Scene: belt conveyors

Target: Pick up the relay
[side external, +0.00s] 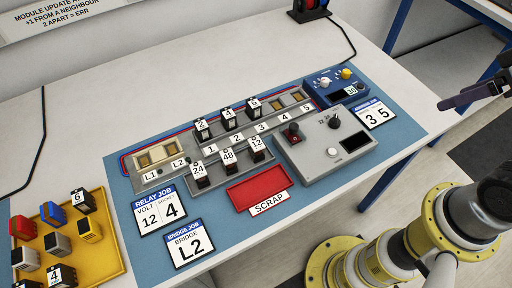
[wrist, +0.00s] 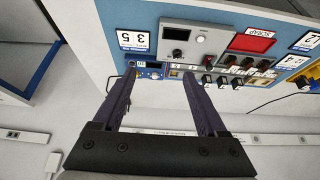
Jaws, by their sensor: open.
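Three dark relay-like blocks tagged 24 (side external: 201,181), 48 (side external: 228,165) and 12 (side external: 258,153) stand upright in a grey rack, just behind the red scrap tray (side external: 258,190). The relay job card (side external: 159,213) reads volt 12, socket 4. My gripper (wrist: 159,74) is open and empty. In the side view, part of it shows at the right edge (side external: 474,94), well away from the blocks.
A grey control box (side external: 322,150) with a red-tipped switch and a blue box (side external: 336,86) stand right of the blocks. A yellow tray (side external: 105,262) with several coloured blocks sits front left. A cable (side external: 346,42) runs along the back. The white table behind the mat is mostly clear.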

